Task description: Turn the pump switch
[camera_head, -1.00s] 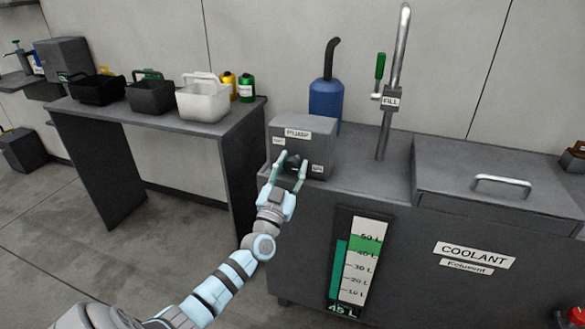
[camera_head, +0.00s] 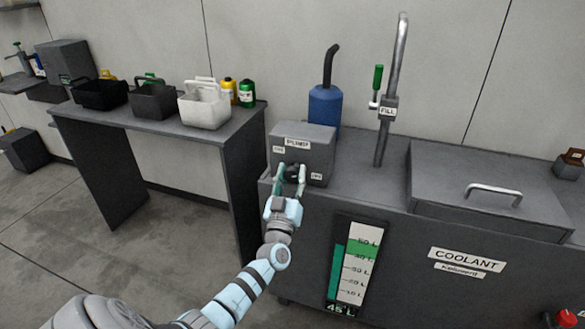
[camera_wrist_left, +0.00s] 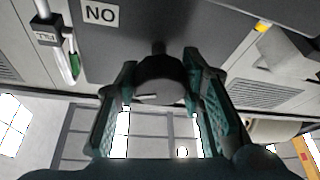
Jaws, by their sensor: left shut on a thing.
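The grey pump box (camera_head: 316,146) stands on the left end of the coolant cabinet, with a "PUMP" label on its front and a small label on each side below. Its dark round switch knob (camera_head: 294,168) is between the fingers of my left gripper (camera_head: 290,174), which is shut on it. In the left wrist view the knob (camera_wrist_left: 160,76) shows between the two teal fingers, with a pale mark on its face. An "ON" label (camera_wrist_left: 99,13) appears upside down there. My right gripper is not in view.
A blue bottle-shaped container (camera_head: 325,104) stands behind the pump box. A fill pipe (camera_head: 392,90) with a green-handled lever rises to the right. The coolant gauge (camera_head: 352,266) is below, reading 45 L. A side table (camera_head: 232,131) with bins stands left.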

